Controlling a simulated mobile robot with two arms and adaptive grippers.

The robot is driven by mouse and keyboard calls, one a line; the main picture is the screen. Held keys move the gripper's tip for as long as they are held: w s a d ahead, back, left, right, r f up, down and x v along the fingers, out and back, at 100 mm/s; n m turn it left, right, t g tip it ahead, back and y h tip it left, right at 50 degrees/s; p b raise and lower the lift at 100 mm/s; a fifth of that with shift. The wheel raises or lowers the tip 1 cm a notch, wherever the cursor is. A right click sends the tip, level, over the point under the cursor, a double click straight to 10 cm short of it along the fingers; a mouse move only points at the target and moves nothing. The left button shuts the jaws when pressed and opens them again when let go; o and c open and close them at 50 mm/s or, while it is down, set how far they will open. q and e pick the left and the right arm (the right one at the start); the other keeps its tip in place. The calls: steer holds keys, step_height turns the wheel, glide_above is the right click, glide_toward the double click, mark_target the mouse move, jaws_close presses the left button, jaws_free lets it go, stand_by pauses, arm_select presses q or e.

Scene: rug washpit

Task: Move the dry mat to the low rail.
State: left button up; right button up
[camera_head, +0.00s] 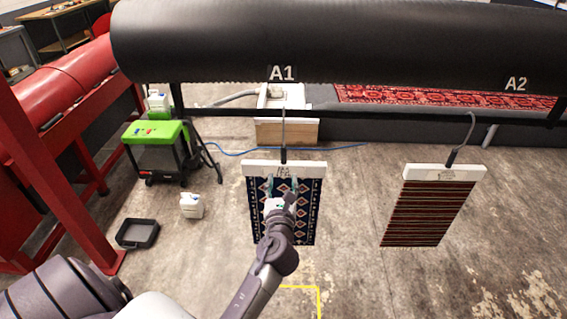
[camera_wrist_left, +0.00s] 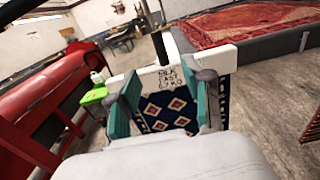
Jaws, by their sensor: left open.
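A blue patterned mat (camera_head: 257,225) hangs from a white header bar (camera_head: 309,168) under the label A1, on a hook over the dark rail (camera_head: 350,112). A red-brown striped mat (camera_head: 425,213) hangs the same way under A2. I cannot tell by sight which mat is dry. My left gripper (camera_head: 283,186) is open in front of the upper part of the blue mat, just below its bar. In the left wrist view, the blue mat (camera_wrist_left: 165,112) and its bar show between and beyond the open fingers (camera_wrist_left: 165,90). My right gripper is not in view.
A green-topped machine (camera_head: 155,150), a white jug (camera_head: 191,206) and a black tray (camera_head: 138,233) stand on the floor at left. A red frame (camera_head: 60,160) is at far left. A large black roller (camera_head: 350,40) runs above the rail. The floor between the mats is clear.

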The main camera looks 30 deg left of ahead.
mark_target(284, 156)
arm_select(q)
steer(key=shift+b+x, duration=0.45)
steer(key=shift+x, duration=4.65)
steer(key=shift+b+x, duration=0.3)
steer(key=shift+x, duration=0.6)
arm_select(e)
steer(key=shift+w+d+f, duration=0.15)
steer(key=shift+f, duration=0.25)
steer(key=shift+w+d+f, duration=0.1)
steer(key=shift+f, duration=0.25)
arm_select(q)
steer(key=shift+w, duration=0.1)
jaws_close()
